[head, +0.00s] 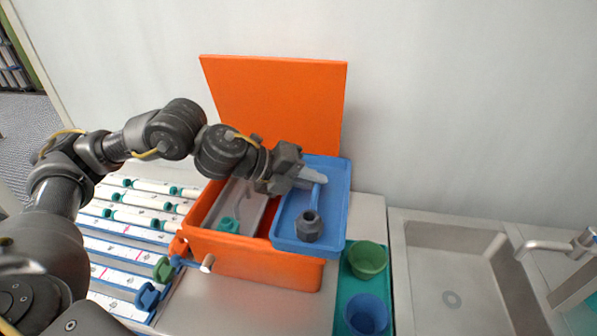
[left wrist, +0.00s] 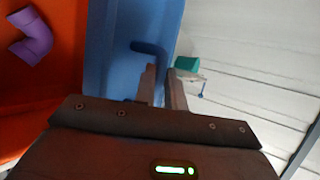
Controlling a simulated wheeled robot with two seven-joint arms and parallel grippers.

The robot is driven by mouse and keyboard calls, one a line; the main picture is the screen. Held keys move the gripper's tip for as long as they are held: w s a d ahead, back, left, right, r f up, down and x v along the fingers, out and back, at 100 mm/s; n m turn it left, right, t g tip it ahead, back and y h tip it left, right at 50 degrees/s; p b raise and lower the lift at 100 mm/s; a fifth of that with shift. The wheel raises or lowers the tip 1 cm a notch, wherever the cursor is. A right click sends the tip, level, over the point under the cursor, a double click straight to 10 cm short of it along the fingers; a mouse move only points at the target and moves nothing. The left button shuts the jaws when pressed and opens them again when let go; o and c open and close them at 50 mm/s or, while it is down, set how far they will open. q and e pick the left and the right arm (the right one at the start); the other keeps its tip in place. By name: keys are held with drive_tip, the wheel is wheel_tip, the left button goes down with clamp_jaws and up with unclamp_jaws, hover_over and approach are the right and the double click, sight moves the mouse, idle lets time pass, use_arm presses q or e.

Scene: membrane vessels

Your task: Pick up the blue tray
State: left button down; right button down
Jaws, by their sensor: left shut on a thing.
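The blue tray (head: 337,190) is a shallow rectangle over the right part of the orange box (head: 260,262). A dark grey fitting (head: 308,226) and a slim blue rod lie in it. My left gripper (head: 314,177) reaches over the tray from the left. In the left wrist view the gripper (left wrist: 162,88) has its fingers close together at the edge of the blue tray (left wrist: 108,60), shut on its rim. I cannot tell whether the tray rests on the box or hangs just above it. My right gripper is not in view.
The orange lid (head: 275,100) stands open behind the box. A grey tray with a teal piece is inside the box's left part. Green (head: 367,260) and blue (head: 366,315) cups stand right of it, before the sink (head: 455,260). White tubes (head: 120,245) lie left.

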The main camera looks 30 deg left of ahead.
use_arm(q)
hover_over(332, 221)
drive_tip(key=shift+r, duration=0.1)
drive_tip(key=shift+s+d+p, duration=0.45)
drive_tip(key=shift+d+p, duration=0.3)
drive_tip(key=shift+p, duration=0.5)
drive_tip(key=shift+s+d+p, duration=0.45)
drive_tip(key=shift+d+p, duration=0.3)
drive_tip(key=shift+p, duration=0.45)
drive_tip(key=shift+s+d+p, duration=0.45)
drive_tip(key=shift+d+p, duration=0.3)
drive_tip(key=shift+p, duration=0.5)
